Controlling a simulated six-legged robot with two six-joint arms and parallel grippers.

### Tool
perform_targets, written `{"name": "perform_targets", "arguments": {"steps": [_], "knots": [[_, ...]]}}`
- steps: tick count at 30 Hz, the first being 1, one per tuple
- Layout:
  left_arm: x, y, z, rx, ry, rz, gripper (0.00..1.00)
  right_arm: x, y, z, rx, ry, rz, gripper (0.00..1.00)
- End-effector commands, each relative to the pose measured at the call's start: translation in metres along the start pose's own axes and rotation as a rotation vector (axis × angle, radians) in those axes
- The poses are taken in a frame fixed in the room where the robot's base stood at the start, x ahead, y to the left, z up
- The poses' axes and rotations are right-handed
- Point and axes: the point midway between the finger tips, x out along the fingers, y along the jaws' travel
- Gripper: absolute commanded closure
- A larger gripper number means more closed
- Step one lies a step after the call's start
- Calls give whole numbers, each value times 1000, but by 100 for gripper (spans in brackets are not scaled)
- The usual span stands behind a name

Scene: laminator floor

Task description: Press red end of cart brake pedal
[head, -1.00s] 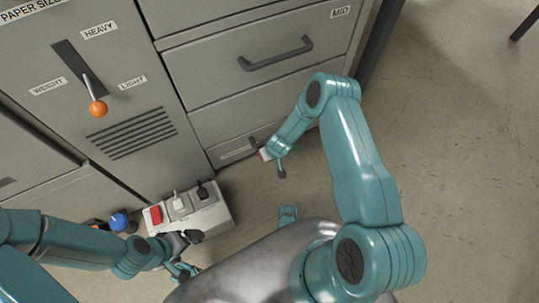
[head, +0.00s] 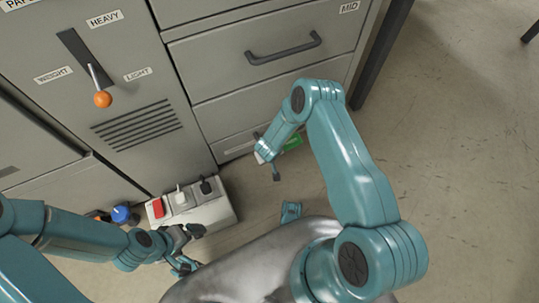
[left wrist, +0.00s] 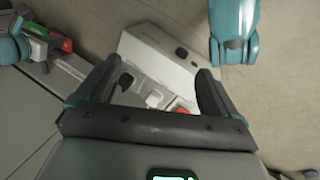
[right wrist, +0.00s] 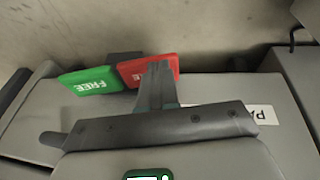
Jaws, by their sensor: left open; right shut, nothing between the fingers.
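The cart brake pedal shows in the right wrist view, with a green end (right wrist: 90,80) marked FREE on the left and a red end (right wrist: 136,70) on the right. My right gripper (right wrist: 160,78) is shut and empty, its fingers in front of the red end; I cannot tell whether they touch it. In the head view my right gripper (head: 268,163) is low by the cabinet's foot, with the green end just right of it; the red end is mostly hidden there. My left gripper (left wrist: 152,92) is open and empty above a pale switch box (left wrist: 165,55).
In the head view the switch box (head: 215,212) stands on the floor with a red switch on it, beside a blue knob (head: 121,214). Grey cabinets with a drawer handle (head: 284,49) and an orange-knobbed lever (head: 102,98) rise behind.

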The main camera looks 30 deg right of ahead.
Motion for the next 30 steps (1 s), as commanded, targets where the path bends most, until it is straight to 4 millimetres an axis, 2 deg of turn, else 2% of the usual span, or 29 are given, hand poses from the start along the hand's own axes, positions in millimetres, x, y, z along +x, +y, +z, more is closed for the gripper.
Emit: {"name": "perform_targets", "arguments": {"steps": [6, 18, 24, 30], "knots": [[-35, 17, 7, 20, -19, 2, 6, -46, 8, -7, 1, 0, 1, 100], [-56, 29, 15, 39, -38, 4, 6, -120, -5, -4, -1, 2, 1, 100], [-60, 30, 14, 38, -37, 4, 6, -134, -8, -2, 0, 0, 1, 100], [-60, 30, 14, 37, -37, 4, 6, -134, -8, -2, 1, 0, 1, 100]]}}
